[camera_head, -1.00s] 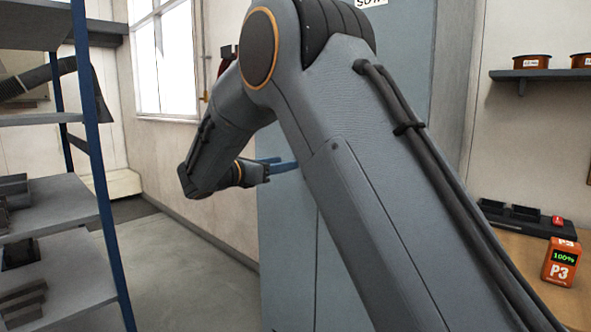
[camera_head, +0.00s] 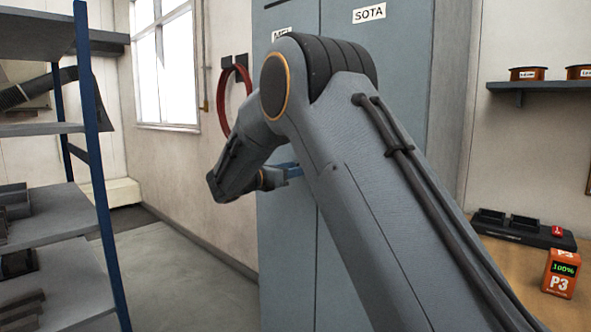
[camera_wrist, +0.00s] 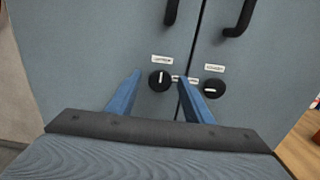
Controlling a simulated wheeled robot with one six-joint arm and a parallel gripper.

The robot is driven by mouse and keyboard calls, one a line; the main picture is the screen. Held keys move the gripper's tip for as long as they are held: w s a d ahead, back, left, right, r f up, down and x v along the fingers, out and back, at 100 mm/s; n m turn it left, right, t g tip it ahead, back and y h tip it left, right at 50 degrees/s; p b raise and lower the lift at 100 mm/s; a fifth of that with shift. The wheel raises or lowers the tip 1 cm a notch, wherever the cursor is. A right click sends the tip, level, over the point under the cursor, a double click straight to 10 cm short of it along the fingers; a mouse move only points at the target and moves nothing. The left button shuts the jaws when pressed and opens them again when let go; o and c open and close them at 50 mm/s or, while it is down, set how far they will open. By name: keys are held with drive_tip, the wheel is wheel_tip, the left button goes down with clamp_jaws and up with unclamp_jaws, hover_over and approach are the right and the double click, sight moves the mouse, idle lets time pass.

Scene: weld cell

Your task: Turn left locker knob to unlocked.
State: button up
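The grey-blue locker (camera_head: 285,230) has two doors, and its left knob (camera_wrist: 160,80) is a round black dial with an upright white mark. The right knob (camera_wrist: 213,89) has a level white mark. Small labels sit above both knobs; their print is too small to read surely. My gripper (camera_wrist: 160,76) is open, with its blue fingers pointing at the locker. In the wrist view the left knob shows between the fingertips; I cannot tell whether they touch it. In the head view my gripper (camera_head: 287,171) is in front of the left door, its fingertips partly hidden by my arm.
Black door handles (camera_wrist: 238,18) stick out above the knobs. A shelf rack (camera_head: 100,170) stands at the left. A red hose (camera_head: 224,100) hangs on the wall beside the locker. A workbench (camera_head: 510,262) is at the right. Floor shows between rack and locker.

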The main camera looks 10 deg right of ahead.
drive_tip(key=c, duration=1)
drive_tip(key=shift+m+b, duration=0.3)
drive_tip(key=shift+b, duration=0.05)
drive_tip(key=m+b, duration=0.8)
drive_tip(key=b, duration=0.2)
drive_tip(key=m+b, duration=0.9)
drive_tip(key=b, duration=0.1)
drive_tip(key=shift+s+d+f, duration=0.1)
drive_tip(key=shift+f, duration=0.1)
drive_tip(key=shift+m+b, duration=0.3)
drive_tip(key=o, duration=1)
